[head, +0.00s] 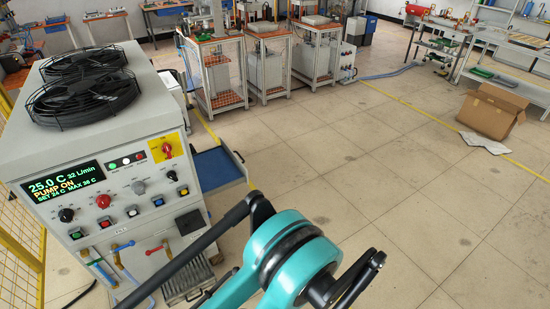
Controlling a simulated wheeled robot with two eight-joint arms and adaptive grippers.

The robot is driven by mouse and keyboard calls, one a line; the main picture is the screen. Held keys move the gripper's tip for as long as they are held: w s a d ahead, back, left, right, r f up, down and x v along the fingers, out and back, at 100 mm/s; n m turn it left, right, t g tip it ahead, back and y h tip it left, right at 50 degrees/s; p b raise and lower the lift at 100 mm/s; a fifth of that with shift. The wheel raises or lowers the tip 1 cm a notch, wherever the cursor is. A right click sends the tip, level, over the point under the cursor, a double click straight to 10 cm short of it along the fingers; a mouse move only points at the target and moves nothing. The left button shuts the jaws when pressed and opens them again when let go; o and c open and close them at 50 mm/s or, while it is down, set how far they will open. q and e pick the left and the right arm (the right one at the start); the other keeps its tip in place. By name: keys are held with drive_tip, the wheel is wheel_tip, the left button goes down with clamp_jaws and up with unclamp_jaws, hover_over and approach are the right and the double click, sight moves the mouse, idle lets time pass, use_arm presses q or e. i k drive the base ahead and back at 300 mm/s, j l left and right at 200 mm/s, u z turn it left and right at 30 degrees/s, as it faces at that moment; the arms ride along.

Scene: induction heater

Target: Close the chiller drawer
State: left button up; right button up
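The chiller (90,130) is a white cabinet at the left with two black fans on top and a lit display reading 25.0 C and PUMP ON. A blue, drawer-like tray (217,168) sticks out low beside its right side, with a dark handle-like bar (239,157) at its outer end. It appears pulled out; the cabinet hides its inner end, so I cannot tell what it joins. My teal arm, with dark rods, crosses the bottom centre in front of the chiller's lower right corner. No gripper fingertips of mine can be made out.
Hoses and valves (118,262) hang at the chiller's lower front. Metal-framed workstations (214,78) stand behind. A cardboard box (492,110) lies on the floor at the right. A yellow fence (22,235) stands at the left edge.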

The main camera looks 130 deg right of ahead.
sight(218, 170)
drive_tip(key=k+z, duration=0.15)
drive_tip(key=z, duration=0.3)
drive_tip(key=k+z, duration=0.2)
drive_tip(key=z, duration=0.2)
drive_tip(key=k+l+z, duration=0.1)
drive_tip(key=z, duration=0.35)
drive_tip(key=k+l+z, duration=0.15)
drive_tip(key=z, duration=0.25)
drive_tip(key=k+l+z, duration=0.15)
drive_tip(key=z, duration=0.3)
drive_tip(key=k+l+z, duration=0.15)
drive_tip(key=l, duration=0.3)
drive_tip(key=k+l+z, duration=0.15)
drive_tip(key=l, duration=0.3)
drive_tip(key=k+l+z, duration=0.15)
drive_tip(key=l, duration=0.35)
drive_tip(key=k+l+z, duration=0.15)
drive_tip(key=l, duration=1.25)
drive_tip(key=i+l, duration=0.4)
drive_tip(key=i, duration=0.3)
drive_tip(key=i+l+u, duration=0.1)
drive_tip(key=i+l, duration=0.3)
drive_tip(key=i, duration=0.25)
drive_tip(key=i+l+u, duration=0.1)
drive_tip(key=i+l, duration=0.4)
drive_tip(key=i, duration=0.2)
